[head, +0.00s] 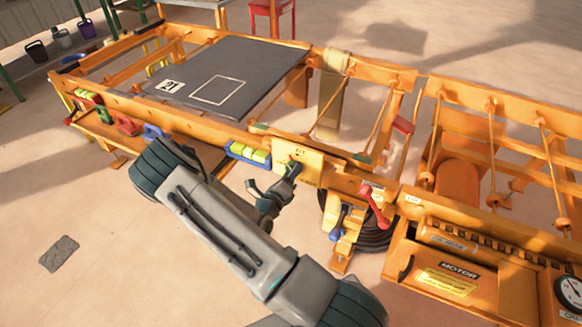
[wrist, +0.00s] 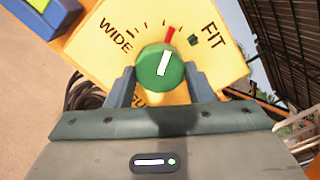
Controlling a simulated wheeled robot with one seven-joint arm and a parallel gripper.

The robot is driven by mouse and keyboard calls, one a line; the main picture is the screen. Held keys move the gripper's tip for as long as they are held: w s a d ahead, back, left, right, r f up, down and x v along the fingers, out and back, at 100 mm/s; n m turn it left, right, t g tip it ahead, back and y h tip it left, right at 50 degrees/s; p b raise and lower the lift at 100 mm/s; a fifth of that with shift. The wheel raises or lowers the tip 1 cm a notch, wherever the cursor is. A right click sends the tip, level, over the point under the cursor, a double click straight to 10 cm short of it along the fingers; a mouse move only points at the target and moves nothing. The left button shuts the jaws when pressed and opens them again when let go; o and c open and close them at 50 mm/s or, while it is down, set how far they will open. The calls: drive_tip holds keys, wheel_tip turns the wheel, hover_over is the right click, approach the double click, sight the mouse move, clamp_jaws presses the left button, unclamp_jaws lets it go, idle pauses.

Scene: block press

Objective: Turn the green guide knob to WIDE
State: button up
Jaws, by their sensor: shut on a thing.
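The green guide knob (wrist: 153,72) sits on a yellow plate (wrist: 225,63) in the wrist view. WIDE is printed on the plate's upper left and FIT on its upper right. The knob's white line points up and slightly right, towards a red mark (wrist: 169,35) between the two words, apart from WIDE. My gripper (wrist: 160,78) is shut on the knob, one finger on each side. In the head view the yellow plate (head: 312,172) is on the front rail of the orange machine, and my gripper (head: 291,170) reaches it and largely hides the knob.
A blue-framed level (head: 248,152) is left of the plate on the orange rail. A red-handled lever (head: 375,203) and a motor box (head: 450,283) are to the right. A dark panel (head: 255,65) lies behind. The floor in front is mostly clear.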

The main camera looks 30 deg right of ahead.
drive_tip(key=n+p, duration=0.6)
drive_tip(key=n, duration=0.6)
drive_tip(key=shift+w+a+r, duration=0.1)
drive_tip(key=shift+a, duration=0.05)
drive_tip(key=shift+n, duration=0.3)
drive_tip(key=o, duration=1)
